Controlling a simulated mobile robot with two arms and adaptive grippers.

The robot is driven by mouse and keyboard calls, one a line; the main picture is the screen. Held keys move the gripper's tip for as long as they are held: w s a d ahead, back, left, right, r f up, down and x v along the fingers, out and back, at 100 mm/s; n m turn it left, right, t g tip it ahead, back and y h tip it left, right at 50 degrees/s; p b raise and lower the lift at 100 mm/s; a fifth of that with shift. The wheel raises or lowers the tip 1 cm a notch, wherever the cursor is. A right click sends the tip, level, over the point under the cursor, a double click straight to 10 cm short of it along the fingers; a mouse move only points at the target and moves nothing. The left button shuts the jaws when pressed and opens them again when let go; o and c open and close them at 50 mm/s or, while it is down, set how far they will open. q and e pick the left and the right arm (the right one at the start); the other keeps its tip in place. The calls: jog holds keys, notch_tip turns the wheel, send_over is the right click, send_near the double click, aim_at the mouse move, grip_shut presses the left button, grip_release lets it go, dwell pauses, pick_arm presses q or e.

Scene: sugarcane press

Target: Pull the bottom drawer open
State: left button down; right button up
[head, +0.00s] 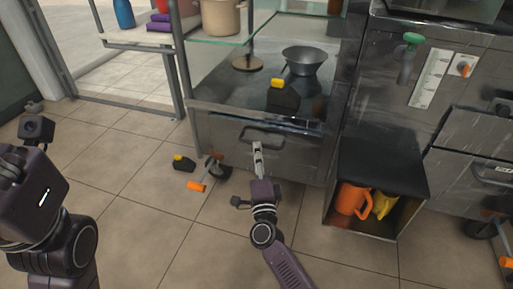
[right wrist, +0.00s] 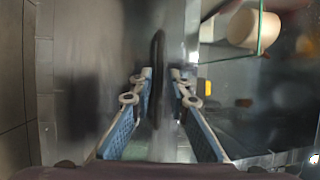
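The bottom drawer (head: 222,137) is the metal front under the counter in the head view, and it looks closed. Its dark bar handle (head: 272,131) also shows in the right wrist view (right wrist: 158,50). My right gripper (head: 257,147) is at the handle's lower left part in the head view. In the right wrist view its two fingers (right wrist: 161,74) are apart, with the handle bar running between them and a visible gap on each side. My left arm is at the left edge of the head view; its fingers do not show.
An open-fronted box (head: 385,163) with an orange jug (head: 353,200) stands right of the drawer. A caster with an orange pedal (head: 196,186) and a small dark yellow-capped item (head: 183,162) are on the floor at left. Floor in front is mostly clear.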

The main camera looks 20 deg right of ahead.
jog(key=shift+b+x, duration=0.4)
jog(key=shift+x, duration=1.35)
grip_shut()
